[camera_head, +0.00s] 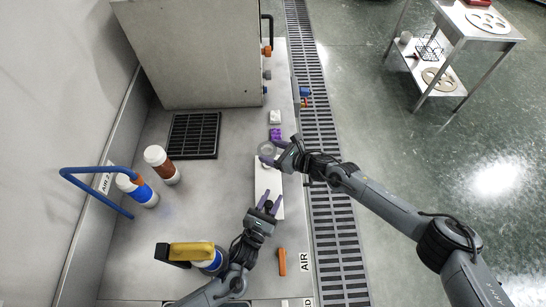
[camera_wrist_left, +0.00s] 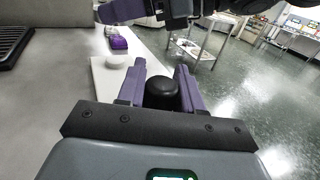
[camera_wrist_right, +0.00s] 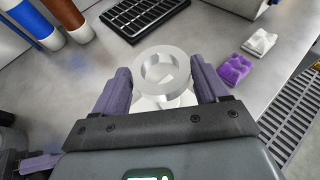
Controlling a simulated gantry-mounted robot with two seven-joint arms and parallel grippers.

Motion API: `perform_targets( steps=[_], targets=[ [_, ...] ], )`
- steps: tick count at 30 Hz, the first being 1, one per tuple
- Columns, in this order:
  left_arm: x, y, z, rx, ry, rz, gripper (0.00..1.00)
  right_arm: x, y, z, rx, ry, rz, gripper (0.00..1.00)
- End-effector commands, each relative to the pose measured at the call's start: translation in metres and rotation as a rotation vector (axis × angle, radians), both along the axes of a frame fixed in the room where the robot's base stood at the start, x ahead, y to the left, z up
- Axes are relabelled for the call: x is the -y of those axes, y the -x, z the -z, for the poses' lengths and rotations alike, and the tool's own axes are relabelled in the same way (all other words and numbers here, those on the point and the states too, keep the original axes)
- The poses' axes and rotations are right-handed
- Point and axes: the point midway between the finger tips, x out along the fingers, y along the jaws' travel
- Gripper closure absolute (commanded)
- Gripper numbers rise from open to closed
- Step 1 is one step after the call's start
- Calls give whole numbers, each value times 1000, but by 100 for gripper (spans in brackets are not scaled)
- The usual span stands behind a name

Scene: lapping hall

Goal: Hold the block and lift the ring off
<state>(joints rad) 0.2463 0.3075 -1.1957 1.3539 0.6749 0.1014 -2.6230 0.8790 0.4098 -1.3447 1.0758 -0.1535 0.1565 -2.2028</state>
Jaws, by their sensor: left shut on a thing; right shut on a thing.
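The pale grey ring (camera_wrist_right: 150,64) sits between the purple fingers of my right gripper (camera_wrist_right: 160,82), which is shut on it. The ring also shows in the head view (camera_head: 266,148). The block is a long white plate (camera_head: 266,184) on the bench. My left gripper (camera_head: 268,205) is shut on a black round knob (camera_wrist_left: 161,92) at its near end. In the left wrist view a low white round boss (camera_wrist_left: 116,61) stands on the plate, below my right gripper's finger (camera_wrist_left: 120,11). I see no ring around the boss there. The exact gap is hidden.
A purple piece (camera_head: 275,134) and a white piece (camera_head: 274,117) lie beyond the plate. Bottles (camera_head: 160,165), a blue hose (camera_head: 95,170) and a yellow-and-black tool (camera_head: 190,251) stand left. An orange piece (camera_head: 282,262) lies near. A floor grate (camera_head: 320,140) runs along the right.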

Motion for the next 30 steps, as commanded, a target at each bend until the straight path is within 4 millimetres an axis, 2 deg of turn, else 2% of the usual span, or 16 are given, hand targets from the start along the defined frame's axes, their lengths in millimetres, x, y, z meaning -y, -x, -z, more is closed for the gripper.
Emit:
perform_targets(
  steps=[3, 12, 13, 18, 30],
  targets=[
    [-1, 0, 2, -4, -5, -2, 100, 0, 0, -8, 2, -2, 0, 70],
    [-2, 0, 3, -5, -6, -3, 100, -1, -1, -9, 2, -2, 0, 70],
    [-2, 0, 3, -5, -6, -3, 60, -1, -1, -9, 2, -2, 0, 70],
    [-2, 0, 2, -4, -4, -2, 35, 0, 0, -9, 2, -2, 0, 70],
    [-4, 6, 1, -2, -2, -1, 35, -1, -1, -9, 2, -2, 0, 70]
  ],
)
